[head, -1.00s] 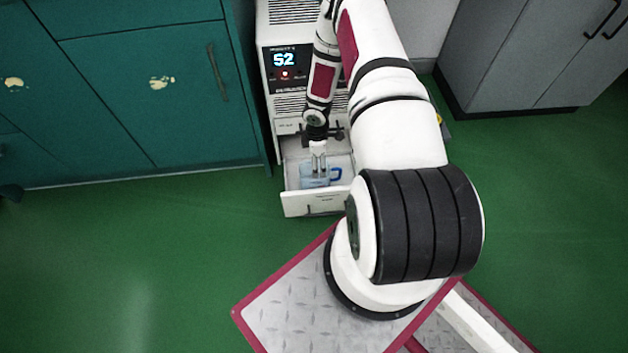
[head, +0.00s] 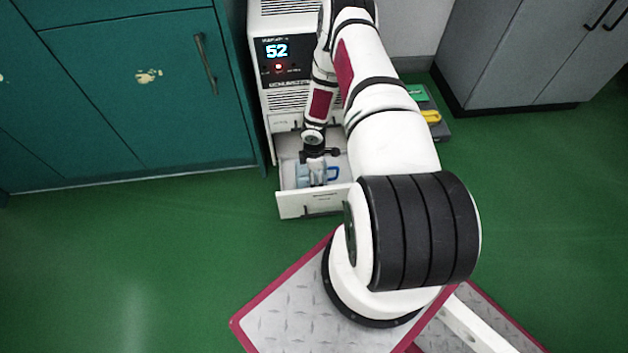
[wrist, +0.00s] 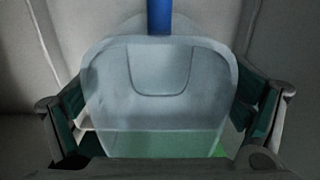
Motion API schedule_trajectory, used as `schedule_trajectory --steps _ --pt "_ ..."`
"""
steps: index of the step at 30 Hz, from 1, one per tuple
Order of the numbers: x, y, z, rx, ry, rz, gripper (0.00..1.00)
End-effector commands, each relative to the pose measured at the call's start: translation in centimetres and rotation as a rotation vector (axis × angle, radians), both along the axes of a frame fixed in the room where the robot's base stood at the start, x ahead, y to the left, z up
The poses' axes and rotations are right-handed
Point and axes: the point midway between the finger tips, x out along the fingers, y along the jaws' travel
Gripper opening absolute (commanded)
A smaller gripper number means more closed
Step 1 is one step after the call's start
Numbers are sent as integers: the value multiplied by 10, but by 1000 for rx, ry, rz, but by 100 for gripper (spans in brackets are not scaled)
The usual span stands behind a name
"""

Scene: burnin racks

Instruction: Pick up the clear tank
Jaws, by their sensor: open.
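The clear tank (head: 304,174) is a pale, see-through box with a blue handle (head: 333,174) on its right side. It sits in the open white drawer (head: 310,205) under the machine. In the wrist view the tank (wrist: 160,105) fills the middle, and its blue handle (wrist: 158,16) shows at the top. My gripper (head: 313,172) is down inside the drawer at the tank. In the wrist view its fingers (wrist: 160,122) are spread, one on each side of the tank. I cannot tell whether they touch its walls.
The white machine (head: 286,98) with a lit "52" display stands above the drawer. Teal cabinets (head: 130,100) are close on the left, grey cabinets (head: 530,55) at the right. A dark case with green and yellow items (head: 430,115) lies on the floor. Green floor is free at front left.

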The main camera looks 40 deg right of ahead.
Motion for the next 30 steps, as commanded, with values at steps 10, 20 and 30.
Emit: schedule_trajectory --steps 10,20,30 --pt "0 0 1 -1 -1 -1 54" --pt "0 0 1 0 0 -1 36" --pt "1 0 12 -1 -1 -1 36"
